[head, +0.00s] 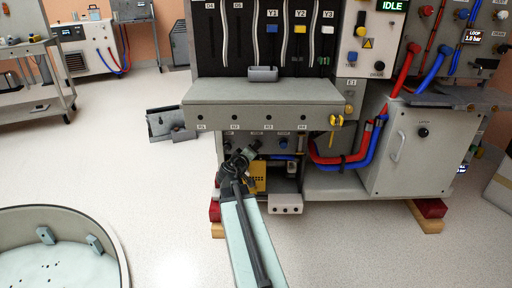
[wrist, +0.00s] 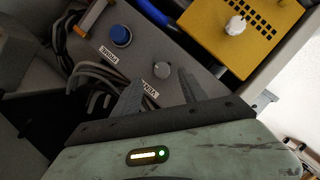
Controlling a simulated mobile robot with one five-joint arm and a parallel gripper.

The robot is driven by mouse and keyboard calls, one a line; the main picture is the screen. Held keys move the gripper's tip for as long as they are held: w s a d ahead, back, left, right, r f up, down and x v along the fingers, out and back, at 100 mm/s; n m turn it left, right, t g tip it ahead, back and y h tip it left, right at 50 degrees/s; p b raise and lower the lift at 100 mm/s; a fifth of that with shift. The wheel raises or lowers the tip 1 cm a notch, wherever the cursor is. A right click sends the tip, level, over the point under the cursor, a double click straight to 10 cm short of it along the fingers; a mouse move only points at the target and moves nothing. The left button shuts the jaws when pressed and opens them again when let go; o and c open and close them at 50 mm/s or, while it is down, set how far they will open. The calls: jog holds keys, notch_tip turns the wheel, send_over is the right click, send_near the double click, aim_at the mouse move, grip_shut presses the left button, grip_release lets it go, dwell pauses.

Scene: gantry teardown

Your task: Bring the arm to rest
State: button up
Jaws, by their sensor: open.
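My arm reaches forward from the bottom of the head view to the low open bay under the machine's grey shelf. My gripper (head: 243,156) is a dark shape at the bay's opening, small and partly merged with the shadow there. In the wrist view my gripper (wrist: 160,90) shows two grey fingers apart, with nothing between them. Beyond them is a grey panel with a blue knob (wrist: 120,35) and a grey knob (wrist: 161,70). A yellow box (wrist: 240,32) with a white knob lies to the upper right.
The grey shelf (head: 280,92) overhangs the bay. Red and blue hoses (head: 345,158) and a grey cabinet (head: 410,150) stand right. A round tub (head: 120,250) is at the lower left. Open floor lies between.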

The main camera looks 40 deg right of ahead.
jog(key=shift+s+a+r, duration=0.2)
jog(key=shift+s+a, duration=0.1)
jog(key=shift+a, duration=0.35)
jog(key=w+a+r+n+t+y+p, duration=0.2)
jog(key=w+a+r+p, duration=0.45)
jog(key=a, duration=0.45)
jog(key=w+a+m+y+p, duration=0.1)
jog(key=w+a+y+p, duration=0.15)
jog(key=a, duration=0.45)
jog(key=w+a+y+p, duration=0.1)
jog(key=a+p, duration=0.3)
jog(key=a, duration=0.3)
jog(key=s+a+f+g+y+p, duration=0.1)
jog(key=s+a+f+g+y, duration=0.2)
jog(key=s+a, duration=0.35)
jog(key=s+a+f+g+y+p, duration=0.1)
jog(key=s+a+f+g+y, duration=0.2)
jog(key=a, duration=0.6)
jog(key=s+a+f+g+y+p, duration=0.1)
jog(key=s+a+f+g+y, duration=0.2)
jog(key=s+a, duration=0.35)
notch_tip(320, 180, up, 38)
jog(key=w+p, duration=0.1)
jog(key=p, duration=3.6)
jog(key=shift+w+a+f+n+h, duration=0.15)
jog(key=shift+w+a+n+h, duration=0.05)
jog(key=shift+a+n+h, duration=0.2)
